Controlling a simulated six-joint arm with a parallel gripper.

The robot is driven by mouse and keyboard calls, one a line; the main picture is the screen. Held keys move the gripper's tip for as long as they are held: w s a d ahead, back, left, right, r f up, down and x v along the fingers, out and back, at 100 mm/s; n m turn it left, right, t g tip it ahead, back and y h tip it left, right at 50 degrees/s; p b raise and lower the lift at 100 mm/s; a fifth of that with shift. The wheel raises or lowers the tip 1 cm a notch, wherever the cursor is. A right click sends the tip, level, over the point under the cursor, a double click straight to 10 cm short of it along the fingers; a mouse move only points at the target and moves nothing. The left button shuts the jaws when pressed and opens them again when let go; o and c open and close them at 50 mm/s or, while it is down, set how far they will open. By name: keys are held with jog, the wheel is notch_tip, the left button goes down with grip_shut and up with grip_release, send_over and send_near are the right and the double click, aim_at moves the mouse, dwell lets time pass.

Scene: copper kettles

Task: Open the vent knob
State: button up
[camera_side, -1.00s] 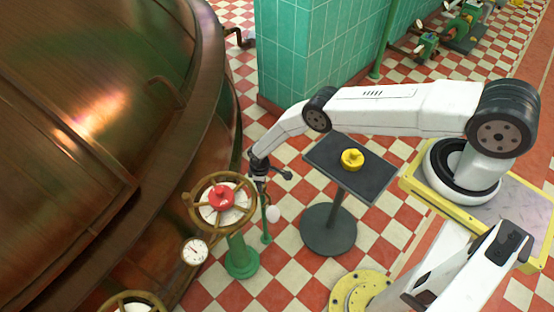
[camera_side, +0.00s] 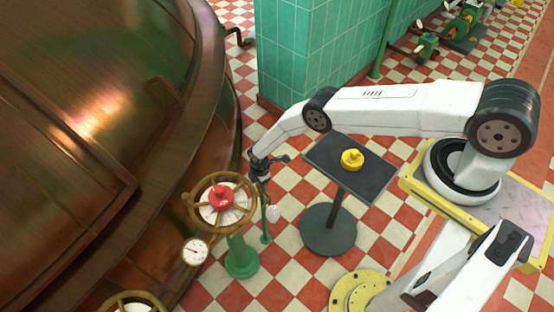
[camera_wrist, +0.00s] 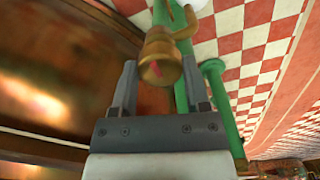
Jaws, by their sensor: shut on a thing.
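The vent knob (camera_wrist: 160,66) is a brass fitting with a small red mark, seen in the wrist view. A brass side handle or spout (camera_wrist: 184,25) sticks out beyond it. My gripper (camera_wrist: 159,75) has one finger on each side of the knob and is shut on it. In the side view my gripper (camera_side: 261,173) is at the top of a thin green pipe (camera_side: 265,228), just right of the handwheel. There the knob is mostly hidden by my gripper.
A brass handwheel (camera_side: 191,212) with a red hub (camera_side: 221,198) stands close left on a green post (camera_side: 240,255). A black stand (camera_side: 372,186) bears a yellow knob-like piece (camera_side: 352,159) to the right.

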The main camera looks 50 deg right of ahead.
jog(key=shift+a, duration=0.1)
dwell(0.3)
jog(key=o, duration=1.3)
jog(key=shift+r, duration=0.25)
jog(key=shift+r, duration=3.65)
